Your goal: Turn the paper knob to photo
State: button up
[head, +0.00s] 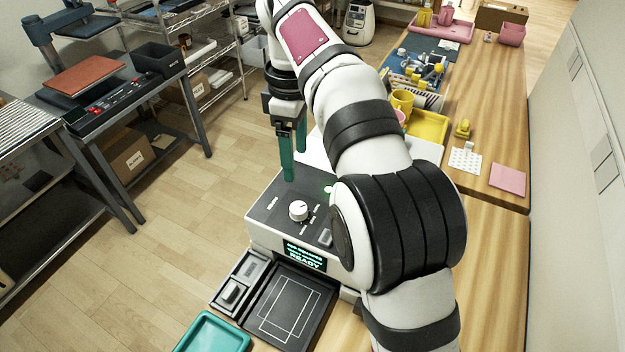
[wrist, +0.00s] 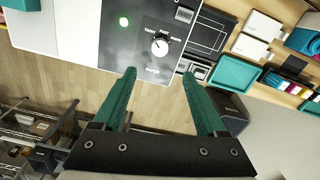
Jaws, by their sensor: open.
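The paper knob (head: 298,210) is a round white dial on the dark top panel of the printer (head: 262,232). In the wrist view the knob (wrist: 160,46) has a small dark pointer mark that seems to lean to the upper left. Small white labels arc around it, too blurred to read surely, with what looks like "PAPER" below. My gripper (head: 294,162) has teal fingers, open and empty, pointing down above the panel's back left part. In the wrist view the gripper (wrist: 159,75) shows its fingertips apart, with the knob beyond and between them, not touching.
A lit green button (wrist: 184,14) sits near the knob. The printer's screen (head: 304,256) reads "READY" on its last line. A dark tray (head: 322,292) and a teal tray (head: 213,335) lie in front. My arm covers the printer's right side. Open floor lies left.

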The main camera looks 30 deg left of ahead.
aim_at(299, 207)
notch_tip(299, 207, down, 14)
jog(key=shift+d+r, duration=0.1)
jog(key=shift+c, duration=0.2)
grip_shut()
